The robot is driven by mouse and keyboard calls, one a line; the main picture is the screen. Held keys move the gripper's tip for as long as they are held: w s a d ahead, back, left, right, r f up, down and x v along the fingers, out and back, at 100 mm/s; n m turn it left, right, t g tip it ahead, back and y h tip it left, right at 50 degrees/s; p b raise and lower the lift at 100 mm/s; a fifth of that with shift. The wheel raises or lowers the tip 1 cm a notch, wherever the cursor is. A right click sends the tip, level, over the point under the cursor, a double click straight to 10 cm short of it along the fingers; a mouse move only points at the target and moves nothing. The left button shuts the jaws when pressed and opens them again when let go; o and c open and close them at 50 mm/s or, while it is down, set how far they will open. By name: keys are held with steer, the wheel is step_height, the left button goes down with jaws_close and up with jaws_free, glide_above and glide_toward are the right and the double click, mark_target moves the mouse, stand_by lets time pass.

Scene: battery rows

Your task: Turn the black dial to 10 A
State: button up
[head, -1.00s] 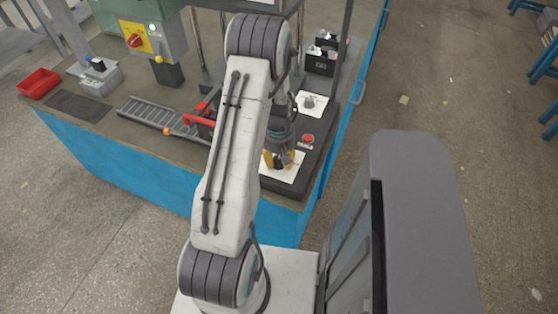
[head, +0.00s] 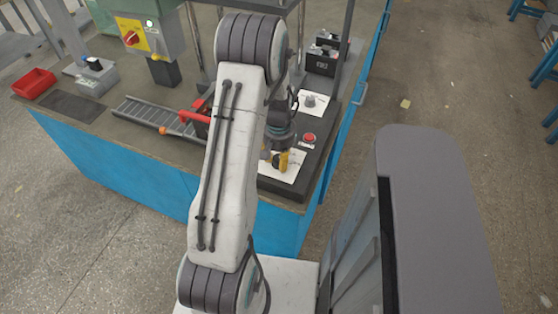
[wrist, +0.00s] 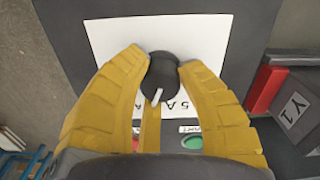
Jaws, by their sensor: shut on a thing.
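The black dial (wrist: 161,76) sits on a white scale card (wrist: 115,40) in the wrist view. Its white pointer (wrist: 157,97) points down and slightly left in that picture, just left of the printed "5 A" (wrist: 179,105). No 10 A mark can be read; parts of the card are covered by my fingers. My gripper (wrist: 161,58) is shut on the dial, with one yellow finger on each side. In the head view my gripper (head: 277,158) is down at the white card (head: 292,174) near the bench corner; the dial is hidden there.
A red button (head: 309,139) stands close behind the card. A second white card with a grey knob (head: 309,100) and a dark battery block (head: 321,60) lie farther back. In the wrist view a green button (wrist: 192,142) and a "Y1" block (wrist: 297,108) are close by.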

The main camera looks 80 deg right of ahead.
mark_target(279, 157)
steer(key=shift+f, duration=0.1)
stand_by(0.5)
steer(key=o, duration=1.2)
step_height(279, 157, up, 12)
stand_by(0.8)
